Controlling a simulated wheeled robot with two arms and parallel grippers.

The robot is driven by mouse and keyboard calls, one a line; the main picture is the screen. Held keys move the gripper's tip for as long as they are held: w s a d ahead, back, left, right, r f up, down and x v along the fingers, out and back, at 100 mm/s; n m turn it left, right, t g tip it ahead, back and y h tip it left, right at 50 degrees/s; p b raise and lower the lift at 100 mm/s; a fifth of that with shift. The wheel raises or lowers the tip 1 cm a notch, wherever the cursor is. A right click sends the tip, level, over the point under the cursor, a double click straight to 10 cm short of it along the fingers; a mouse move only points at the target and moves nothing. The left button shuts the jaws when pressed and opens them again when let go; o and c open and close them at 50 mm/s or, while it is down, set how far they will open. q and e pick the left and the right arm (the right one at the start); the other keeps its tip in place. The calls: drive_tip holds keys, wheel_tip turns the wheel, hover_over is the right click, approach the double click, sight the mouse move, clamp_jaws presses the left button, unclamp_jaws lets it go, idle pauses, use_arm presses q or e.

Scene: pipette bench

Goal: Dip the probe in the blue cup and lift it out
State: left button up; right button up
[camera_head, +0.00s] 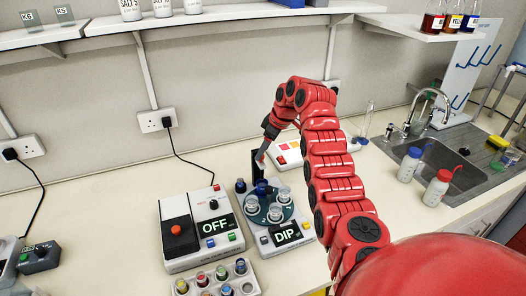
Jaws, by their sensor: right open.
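The dip station (287,236) is a pale box with a lit DIP display and a round dark-teal turntable. Several small clear cups (275,212) stand on the turntable. A dark blue piece that looks like the blue cup (262,187) stands at its back, below a black upright post (256,163). The probe cannot be told apart from the post at this size. My right gripper (262,157) points down beside the top of the post, open; I cannot tell whether it touches it. My left gripper is out of view.
A box with an OFF display and red button (176,230) stands left of the station. A rack of coloured-cap vials (217,282) lies in front. A sink (455,165) and two wash bottles (437,188) are at right. Free bench lies left (100,215).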

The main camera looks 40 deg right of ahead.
drive_tip(key=v, duration=1.6)
drive_tip(key=shift+s+r, duration=0.15)
drive_tip(key=shift+r, duration=0.1)
drive_tip(key=shift+f, duration=0.15)
